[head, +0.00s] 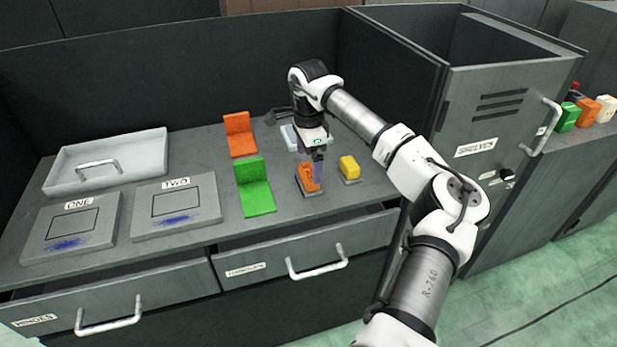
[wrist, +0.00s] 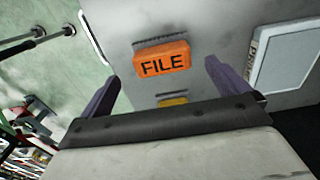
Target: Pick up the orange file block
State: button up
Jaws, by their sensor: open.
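The orange file block (head: 305,178) stands on a small dark base on the grey desk, near its front edge. In the wrist view the orange block (wrist: 163,60) shows its "FILE" lettering and lies between the lines of my two fingers. My gripper (head: 318,168) points down right at the block in the head view and partly covers it. My gripper (wrist: 161,72) is open in the wrist view, with one finger on each side of the block. I cannot tell how much height is left between the fingertips and the block.
A yellow block (head: 349,168) stands just right of the orange one. A green bracket (head: 254,188) and an orange bracket (head: 240,135) stand to the left. Pads ONE (head: 72,227) and TWO (head: 176,205) lie further left, below a grey tray (head: 60,180). A tall cabinet (head: 490,140) bounds the right.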

aim_at(309, 171)
notch_tip(309, 171, down, 5)
jog(key=shift+w+f+p, duration=0.1)
jog(key=shift+p, duration=0.8)
jog(key=c, duration=1.1)
jog(key=shift+c, duration=0.2)
notch_tip(309, 171, up, 20)
jog(key=b, duration=0.3)
